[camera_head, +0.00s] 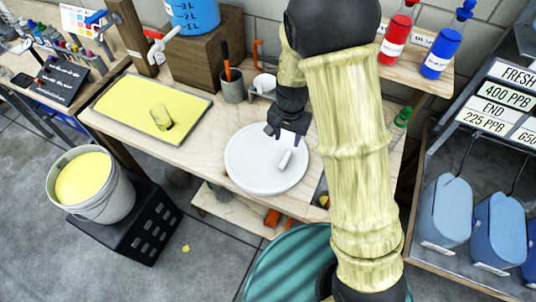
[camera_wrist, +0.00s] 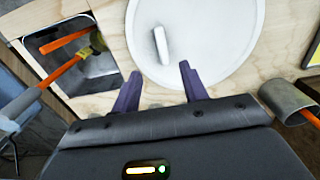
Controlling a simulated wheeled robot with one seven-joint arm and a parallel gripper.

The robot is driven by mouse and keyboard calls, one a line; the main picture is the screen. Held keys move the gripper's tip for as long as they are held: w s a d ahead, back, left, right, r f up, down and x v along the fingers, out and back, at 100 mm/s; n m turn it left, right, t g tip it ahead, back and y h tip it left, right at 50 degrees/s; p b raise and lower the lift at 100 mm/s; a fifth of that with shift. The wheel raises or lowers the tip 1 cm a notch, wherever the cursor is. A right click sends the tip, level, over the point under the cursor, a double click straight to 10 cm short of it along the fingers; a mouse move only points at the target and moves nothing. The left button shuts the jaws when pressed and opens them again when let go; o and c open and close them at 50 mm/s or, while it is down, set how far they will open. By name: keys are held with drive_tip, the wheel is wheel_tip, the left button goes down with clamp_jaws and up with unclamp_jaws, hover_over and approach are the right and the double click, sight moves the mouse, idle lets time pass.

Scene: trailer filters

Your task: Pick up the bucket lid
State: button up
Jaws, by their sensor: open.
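The bucket lid (camera_head: 250,176) is a round white disc with a raised bar handle (camera_head: 285,160), lying flat on the wooden workbench. It also shows in the wrist view (camera_wrist: 215,62), with its handle (camera_wrist: 161,45) just beyond my fingertips. My gripper (camera_head: 285,133) is above the lid's far part in the head view, fingers apart and empty. In the wrist view my gripper's two dark purple fingers (camera_wrist: 160,78) are spread, with the handle ahead of the gap between them. A white bucket (camera_head: 97,203) with yellow contents stands open on a black crate at the left.
A yellow-filled tray (camera_head: 122,112) with a clear cup lies left of the lid. A grey cup (camera_head: 232,88) with an orange-handled tool stands behind it. A recessed metal bin (camera_wrist: 85,65) with orange-handled tools is beside the lid. Bare bench separates the tray and lid.

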hover_over(285, 158)
drive_tip(key=s, duration=0.1)
wheel_tip(285, 158, down, 7)
drive_tip(key=shift+r+p, duration=0.1)
drive_tip(key=shift+p, duration=0.25)
drive_tip(key=shift+s+a+f, duration=0.1)
drive_tip(key=shift+f, duration=0.3)
drive_tip(key=shift+f, duration=0.15)
drive_tip(key=shift+f, duration=0.25)
drive_tip(key=shift+w+f+p, duration=0.25)
drive_tip(key=shift+f+p, duration=0.15)
drive_tip(key=shift+f, duration=0.7)
drive_tip(key=shift+w+f+p, duration=0.25)
drive_tip(key=shift+f+p, duration=0.15)
drive_tip(key=shift+f, duration=0.7)
clamp_jaws()
drive_tip(key=shift+r, duration=0.1)
